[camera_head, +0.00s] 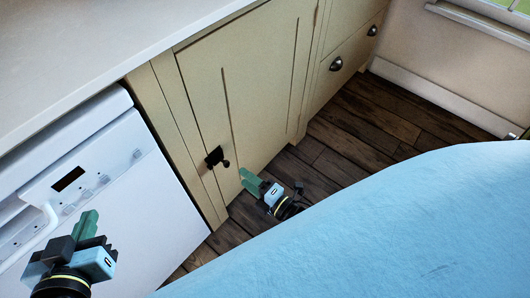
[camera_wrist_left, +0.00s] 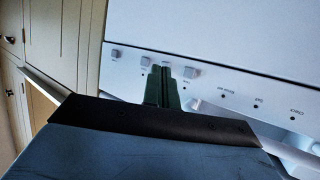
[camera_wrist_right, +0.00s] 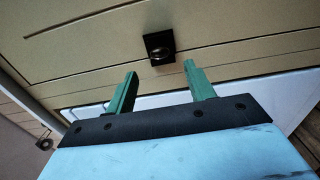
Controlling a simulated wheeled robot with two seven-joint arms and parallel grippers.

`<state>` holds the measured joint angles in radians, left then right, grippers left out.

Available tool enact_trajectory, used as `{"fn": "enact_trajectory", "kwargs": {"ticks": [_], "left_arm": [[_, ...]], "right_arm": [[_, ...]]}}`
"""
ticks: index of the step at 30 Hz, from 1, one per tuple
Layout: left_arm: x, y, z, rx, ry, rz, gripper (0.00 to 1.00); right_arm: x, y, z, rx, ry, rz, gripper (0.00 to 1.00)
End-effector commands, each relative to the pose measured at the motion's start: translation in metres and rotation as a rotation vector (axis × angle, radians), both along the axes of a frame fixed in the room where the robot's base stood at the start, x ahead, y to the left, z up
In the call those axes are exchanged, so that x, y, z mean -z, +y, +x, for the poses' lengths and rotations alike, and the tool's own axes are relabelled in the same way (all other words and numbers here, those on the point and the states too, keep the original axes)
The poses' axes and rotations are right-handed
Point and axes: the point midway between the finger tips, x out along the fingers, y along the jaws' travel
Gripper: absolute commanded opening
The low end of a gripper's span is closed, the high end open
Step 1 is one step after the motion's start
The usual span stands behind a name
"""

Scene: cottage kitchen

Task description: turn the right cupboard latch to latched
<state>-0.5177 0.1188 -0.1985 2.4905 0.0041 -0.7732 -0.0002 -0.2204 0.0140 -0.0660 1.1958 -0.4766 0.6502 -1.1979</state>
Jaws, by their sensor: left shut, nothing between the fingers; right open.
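The cupboard latch (camera_head: 215,157) is a small black plate with a dark knob, on the left edge of the cream cupboard door (camera_head: 255,85). In the right wrist view the latch (camera_wrist_right: 160,47) lies just beyond the fingertips, roughly centred between them. I cannot tell which way it is turned. My right gripper (camera_head: 252,180) is open and empty, to the right of and below the latch in the head view, apart from it. Its two green fingers (camera_wrist_right: 160,76) are spread. My left gripper (camera_head: 86,222) is shut and empty in front of the white appliance; its fingers (camera_wrist_left: 160,70) are together.
The white dishwasher-like appliance (camera_head: 115,185) stands left of the cupboard, under the pale worktop (camera_head: 95,50). Drawers with dark cup pulls (camera_head: 336,64) are at the right. Dark floorboards (camera_head: 345,135) are open in front. A large blue surface fills the lower right.

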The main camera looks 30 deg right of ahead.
Motion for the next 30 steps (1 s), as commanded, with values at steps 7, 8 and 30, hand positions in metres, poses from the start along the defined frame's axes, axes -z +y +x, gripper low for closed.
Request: {"fn": "enact_trajectory", "kwargs": {"ticks": [7, 8, 30], "left_arm": [[0.031, 0.013, -0.022, -0.019, 0.227, 0.061, 0.0], [0.034, 0.015, -0.025, -0.021, 0.246, 0.066, 0.0], [0.047, 0.021, -0.037, -0.03, 0.343, 0.09, 0.0]], "right_arm": [[-0.001, -0.014, -0.037, 0.0, 0.002, -0.002, 0.54], [-0.001, -0.015, -0.041, 0.001, 0.002, -0.002, 0.54], [0.0, -0.021, -0.056, 0.0, 0.0, 0.0, 0.54]]}}
